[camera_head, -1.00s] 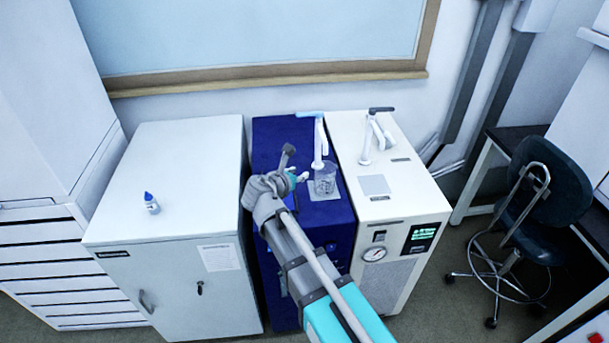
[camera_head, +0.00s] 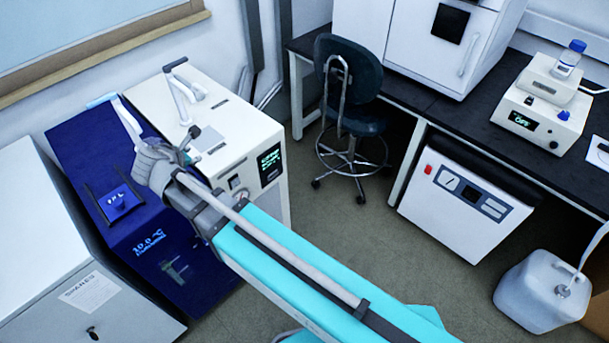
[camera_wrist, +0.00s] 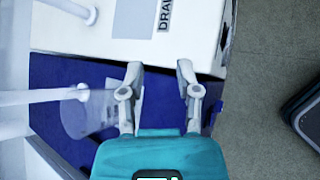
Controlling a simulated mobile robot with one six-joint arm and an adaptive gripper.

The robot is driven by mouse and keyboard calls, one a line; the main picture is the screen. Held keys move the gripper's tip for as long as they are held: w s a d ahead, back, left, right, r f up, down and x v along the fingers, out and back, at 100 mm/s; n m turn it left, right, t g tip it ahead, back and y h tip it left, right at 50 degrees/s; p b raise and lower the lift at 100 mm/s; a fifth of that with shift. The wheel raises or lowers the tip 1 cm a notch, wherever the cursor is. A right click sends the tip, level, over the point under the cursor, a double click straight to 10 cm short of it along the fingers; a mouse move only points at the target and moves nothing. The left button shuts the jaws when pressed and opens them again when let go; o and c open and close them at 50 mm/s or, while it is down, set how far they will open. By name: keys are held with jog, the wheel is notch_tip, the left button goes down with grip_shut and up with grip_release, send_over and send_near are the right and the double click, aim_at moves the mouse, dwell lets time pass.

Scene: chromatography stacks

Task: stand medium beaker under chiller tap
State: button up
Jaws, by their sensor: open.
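A clear beaker (camera_wrist: 88,112) stands on the blue unit's top in the wrist view, at the end of a white tap spout (camera_wrist: 40,97). My arm hides it in the head view. The blue unit (camera_head: 85,150) shows a 10.0 °C reading and carries a white tap with a light-blue handle (camera_head: 125,120). My gripper (camera_wrist: 160,70) is open and empty, to the right of the beaker in the wrist view and apart from it. In the head view my gripper (camera_head: 188,148) is over the blue and white units.
A white unit (camera_head: 235,125) with its own tap and gauge stands right beside the blue one. A grey-white cabinet (camera_head: 40,250) is at the left. A dark stool (camera_head: 350,90) and a bench (camera_head: 460,110) stand to the right, with open floor between.

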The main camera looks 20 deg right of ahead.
jog(key=s+d+f+m+g+y, duration=0.1)
jog(key=s+d+f+m+g, duration=0.1)
jog(key=d+m, duration=0.6)
jog(key=s+d+f+m+g+y, duration=0.1)
jog(key=s+d+m+g, duration=0.3)
jog(key=d+m, duration=0.4)
jog(key=s+d+f+m+g+y, duration=0.2)
jog(key=d+m, duration=0.6)
jog(key=d, duration=0.7)
jog(key=shift+s+f+m+g, duration=0.4)
jog(key=shift+s+f+g, duration=0.3)
jog(key=shift+s+f, duration=0.35)
